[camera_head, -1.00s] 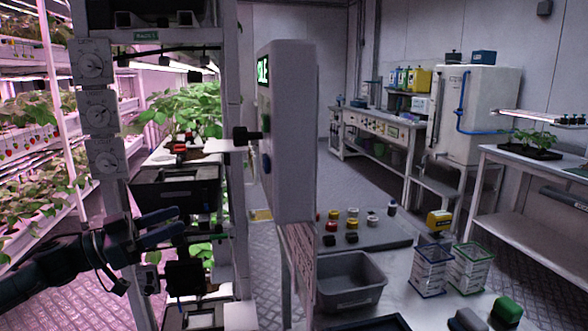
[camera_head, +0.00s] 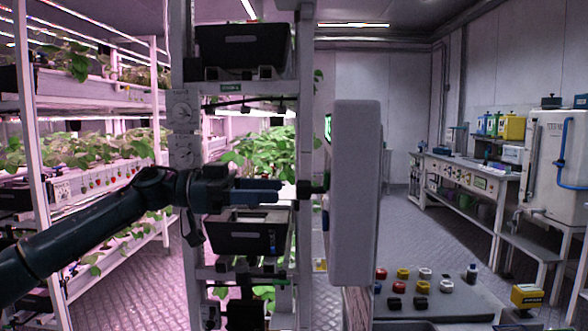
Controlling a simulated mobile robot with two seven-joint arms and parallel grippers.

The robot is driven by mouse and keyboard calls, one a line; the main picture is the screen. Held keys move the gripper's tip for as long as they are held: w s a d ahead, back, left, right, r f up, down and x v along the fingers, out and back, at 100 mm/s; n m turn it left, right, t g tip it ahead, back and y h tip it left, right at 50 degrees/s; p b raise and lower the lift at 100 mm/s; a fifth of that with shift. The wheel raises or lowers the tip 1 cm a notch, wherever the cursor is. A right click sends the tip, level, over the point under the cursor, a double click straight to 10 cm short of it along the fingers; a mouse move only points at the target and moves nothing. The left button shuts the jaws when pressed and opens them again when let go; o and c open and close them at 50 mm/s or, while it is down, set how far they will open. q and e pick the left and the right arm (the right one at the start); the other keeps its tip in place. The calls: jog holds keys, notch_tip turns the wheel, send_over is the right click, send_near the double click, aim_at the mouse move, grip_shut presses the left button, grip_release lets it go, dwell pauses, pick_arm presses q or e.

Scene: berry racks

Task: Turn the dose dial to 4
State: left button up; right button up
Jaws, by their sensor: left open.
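My left gripper (camera_head: 280,190) reaches in from the left with its dark blue fingers pointing right, open and empty. A grey control box (camera_head: 355,190) stands right of the rack post, seen nearly edge-on. A black knob (camera_head: 314,188) sticks out from its left side, at about the fingertips' height and a little right of them. A sliver of green display (camera_head: 328,128) shows above the knob. No number setting is readable. My right gripper is out of view.
At right, a grey board (camera_head: 448,305) holds several coloured buttons. A yellow box (camera_head: 526,297) stands beyond it. The floor behind is open.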

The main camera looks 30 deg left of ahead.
aim_at(304, 190)
pick_arm(q)
jog(key=p+x, duration=0.1)
jog(key=x, duration=0.4)
jog(key=shift+d, duration=0.1)
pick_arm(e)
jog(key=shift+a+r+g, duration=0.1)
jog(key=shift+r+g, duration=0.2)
pick_arm(q)
jog(key=c, duration=1)
jog(key=shift+o, duration=0.2)
jog(key=shift+p, duration=0.3)
